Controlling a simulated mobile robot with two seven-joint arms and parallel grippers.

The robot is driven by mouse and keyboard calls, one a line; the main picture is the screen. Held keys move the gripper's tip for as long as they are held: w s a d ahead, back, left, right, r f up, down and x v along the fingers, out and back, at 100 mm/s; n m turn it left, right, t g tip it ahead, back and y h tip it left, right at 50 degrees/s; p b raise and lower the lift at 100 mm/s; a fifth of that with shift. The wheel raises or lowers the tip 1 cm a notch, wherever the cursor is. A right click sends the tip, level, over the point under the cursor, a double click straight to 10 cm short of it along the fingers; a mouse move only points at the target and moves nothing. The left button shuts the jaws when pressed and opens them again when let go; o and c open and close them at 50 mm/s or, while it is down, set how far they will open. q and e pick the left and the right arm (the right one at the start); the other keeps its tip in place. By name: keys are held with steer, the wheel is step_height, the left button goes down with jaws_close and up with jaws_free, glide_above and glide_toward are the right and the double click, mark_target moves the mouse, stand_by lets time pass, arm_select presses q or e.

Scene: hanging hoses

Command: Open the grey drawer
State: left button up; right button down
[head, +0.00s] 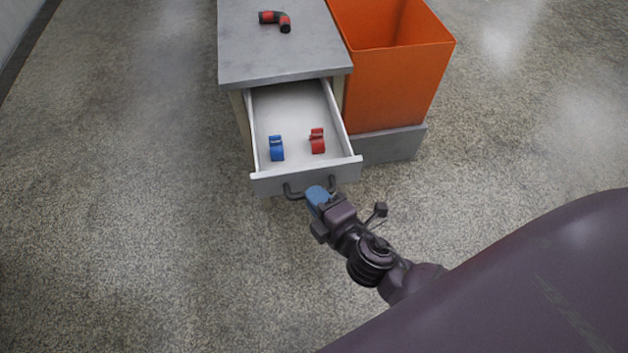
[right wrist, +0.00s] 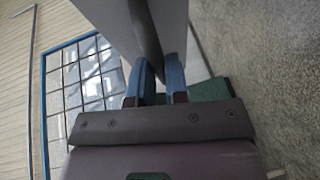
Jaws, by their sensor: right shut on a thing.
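The grey drawer (head: 300,178) is pulled out of the grey-topped cabinet (head: 280,62), and its white inside shows. A blue clamp-like piece (head: 276,148) and a red one (head: 317,141) lie apart in it. The dark bar handle (head: 294,194) is on the drawer's front. My right gripper (head: 316,196) is at the right part of the handle, with its blue fingers shut on it. In the right wrist view the blue fingers (right wrist: 160,82) stand on both sides of the dark handle bar (right wrist: 144,35). My left gripper is not in view.
A red and black elbow-shaped piece (head: 276,20) lies on the cabinet top. An open orange bin (head: 395,75) stands right of the cabinet on a grey base (head: 390,146). The speckled floor (head: 150,200) is clear to the left and in front.

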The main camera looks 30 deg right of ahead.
steer(key=shift+s, duration=0.1)
steer(key=c, duration=1.3)
jaws_free()
steer(key=shift+o, duration=0.9)
steer(key=v, duration=1)
steer(key=shift+s+b, duration=0.3)
steer(key=shift+s, duration=0.05)
